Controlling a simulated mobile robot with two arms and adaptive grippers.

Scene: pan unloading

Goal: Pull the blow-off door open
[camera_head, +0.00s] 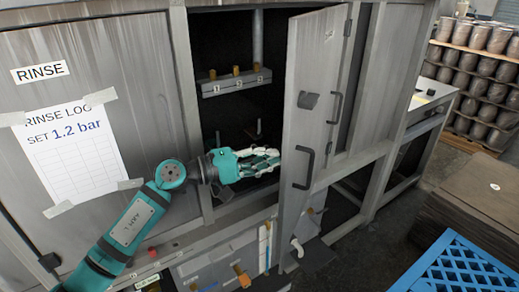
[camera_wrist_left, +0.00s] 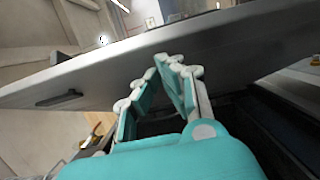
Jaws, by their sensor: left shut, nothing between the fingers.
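The blow-off door (camera_head: 318,95) is a tall grey panel that stands swung open, with hinges on its right side. Its dark bar handle (camera_head: 303,167) is on the face turned toward me. My left gripper (camera_head: 277,159), teal with white fingers, is shut and empty, just left of the door's free edge in front of the dark opening. In the left wrist view the door (camera_wrist_left: 100,75) spans the picture as a grey slab, and the fingertips (camera_wrist_left: 178,65) lie against or close to it; contact cannot be told. My right gripper is not in view.
Inside the opening is a grey ledge (camera_head: 235,83) with several brass fittings. The closed rinse panel (camera_head: 95,80) with a taped log sheet (camera_head: 78,150) is at left. A blue crate (camera_head: 462,270) and stacked brown boards (camera_head: 465,200) stand at lower right.

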